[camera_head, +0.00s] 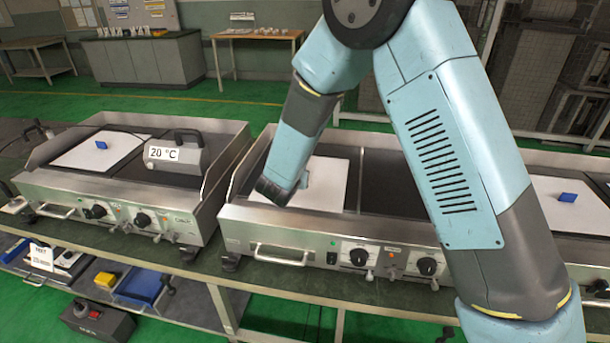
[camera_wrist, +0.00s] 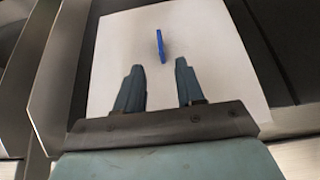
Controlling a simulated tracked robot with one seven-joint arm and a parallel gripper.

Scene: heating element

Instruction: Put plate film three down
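Three white square films show in the head view, each lying flat on a hotplate: a left film (camera_head: 82,153), a middle film (camera_head: 328,187) and a right film (camera_head: 570,215). I cannot tell which one is film three. My gripper (camera_head: 303,180) is low over the middle film, which also shows in the wrist view (camera_wrist: 110,55). My gripper's fingers (camera_wrist: 158,64) are apart and empty in the wrist view. The middle film's blue tab (camera_wrist: 160,45) stands just ahead of the gap between the fingertips. In the head view my gripper hides that tab.
A metal device marked 20 °C (camera_head: 178,153) stands on the left hotplate. Raised metal rims (camera_head: 238,165) border the hotplates. The dark right half of the middle hotplate (camera_head: 388,190) is partly hidden by my arm; its visible part is bare. A lower shelf holds a blue tray (camera_head: 138,286).

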